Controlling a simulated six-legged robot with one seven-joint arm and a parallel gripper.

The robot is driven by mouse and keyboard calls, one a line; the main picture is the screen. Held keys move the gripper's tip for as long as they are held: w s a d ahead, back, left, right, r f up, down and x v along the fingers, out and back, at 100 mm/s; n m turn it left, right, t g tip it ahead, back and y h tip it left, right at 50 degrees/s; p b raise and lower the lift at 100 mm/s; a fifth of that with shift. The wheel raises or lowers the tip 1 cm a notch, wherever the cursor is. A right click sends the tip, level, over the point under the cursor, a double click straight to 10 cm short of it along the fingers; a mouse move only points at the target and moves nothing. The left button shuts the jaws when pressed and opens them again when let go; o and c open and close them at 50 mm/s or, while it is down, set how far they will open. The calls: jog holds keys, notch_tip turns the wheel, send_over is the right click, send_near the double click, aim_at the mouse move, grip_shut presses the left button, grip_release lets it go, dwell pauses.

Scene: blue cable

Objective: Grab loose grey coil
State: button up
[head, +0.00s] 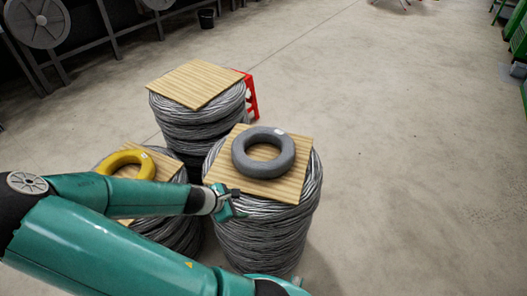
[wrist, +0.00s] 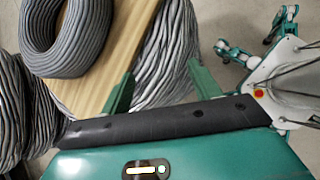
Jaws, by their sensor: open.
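The loose grey coil (head: 263,152) lies flat on a wooden board (head: 287,190) on top of a tall stack of grey cable (head: 262,238). In the wrist view the coil (wrist: 68,35) is at the upper left, partly cut off by the frame edge. My gripper (head: 237,205) is at the front left of this board, beside the stack. In the wrist view its two green fingers (wrist: 160,88) stand wide apart with nothing between them but the cable stack behind. The gripper is open and apart from the coil.
A yellow coil (head: 128,164) lies on a board on another cable stack at the left, partly behind my arm. A taller stack with a bare board (head: 197,83) stands behind, with a red object (head: 248,92) beside it. The floor at the right is clear.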

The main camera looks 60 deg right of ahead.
jog(key=d, duration=0.1)
jog(key=s+d+r+n+h, duration=0.1)
jog(key=d, duration=0.1)
jog(key=d+r+n+h, duration=0.1)
jog(key=d, duration=0.1)
jog(key=shift+s+r+g, duration=0.2)
jog(key=shift+s+g, duration=0.1)
jog(key=shift+s, duration=0.05)
jog(key=d+r+n+h, duration=0.3)
jog(key=d+r+n, duration=0.1)
jog(key=d+r, duration=0.1)
send_near(281, 158)
jog(key=shift+s+d+f, duration=0.4)
jog(key=shift+s+d, duration=0.3)
jog(key=shift+d, duration=0.05)
jog(key=shift+w+x, duration=0.15)
jog(key=shift+x, duration=1.4)
jog(key=shift+w+x, duration=0.15)
jog(key=shift+x, duration=1.45)
jog(key=shift+f, duration=0.1)
jog(key=shift+c, duration=0.4)
grip_shut()
